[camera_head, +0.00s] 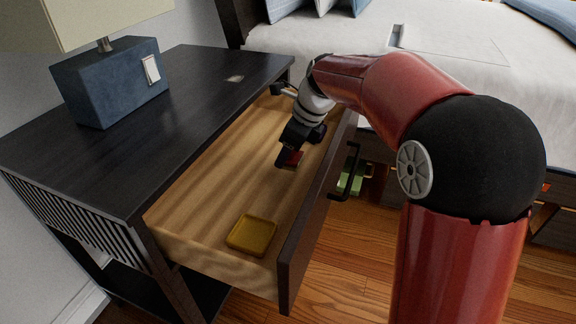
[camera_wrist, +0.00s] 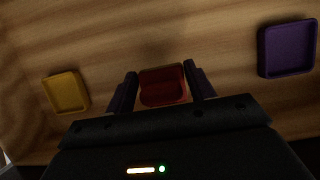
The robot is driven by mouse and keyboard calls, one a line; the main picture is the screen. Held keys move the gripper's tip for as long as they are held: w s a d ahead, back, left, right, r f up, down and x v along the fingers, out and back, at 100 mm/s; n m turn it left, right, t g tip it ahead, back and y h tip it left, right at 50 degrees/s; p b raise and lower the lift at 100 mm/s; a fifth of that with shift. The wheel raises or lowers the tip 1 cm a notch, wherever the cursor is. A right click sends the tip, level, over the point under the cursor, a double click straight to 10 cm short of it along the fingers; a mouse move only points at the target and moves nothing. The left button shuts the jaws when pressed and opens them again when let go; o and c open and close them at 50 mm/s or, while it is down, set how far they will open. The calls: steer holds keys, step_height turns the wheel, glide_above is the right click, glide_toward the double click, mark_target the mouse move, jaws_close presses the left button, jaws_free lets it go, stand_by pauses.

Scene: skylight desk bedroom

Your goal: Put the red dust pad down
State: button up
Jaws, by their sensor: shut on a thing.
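The red dust pad (camera_wrist: 162,86) is a small red block between the two fingers of my gripper (camera_wrist: 161,88) in the wrist view. My gripper is shut on it. In the head view, my gripper (camera_head: 288,160) reaches down inside the open wooden drawer (camera_head: 200,191), and part of the red pad (camera_head: 295,157) shows by the fingers. I cannot tell whether the pad touches the drawer bottom.
A yellow tray (camera_head: 251,235) lies at the near end of the drawer. A purple tray (camera_wrist: 289,48) lies at the right in the wrist view. The dark drawer front (camera_head: 318,215) and the dark desk (camera_head: 165,110) flank the space. Bare drawer bottom lies between the trays.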

mark_target(288, 163)
steer(key=shift+f+b, duration=0.45)
steer(key=shift+f, duration=1.6)
steer(key=shift+f, duration=0.15)
steer(key=o, duration=0.9)
steer(key=p+v, duration=0.2)
steer(key=v, duration=1)
steer(key=shift+a+p, duration=0.1)
steer(key=shift+p, duration=0.2)
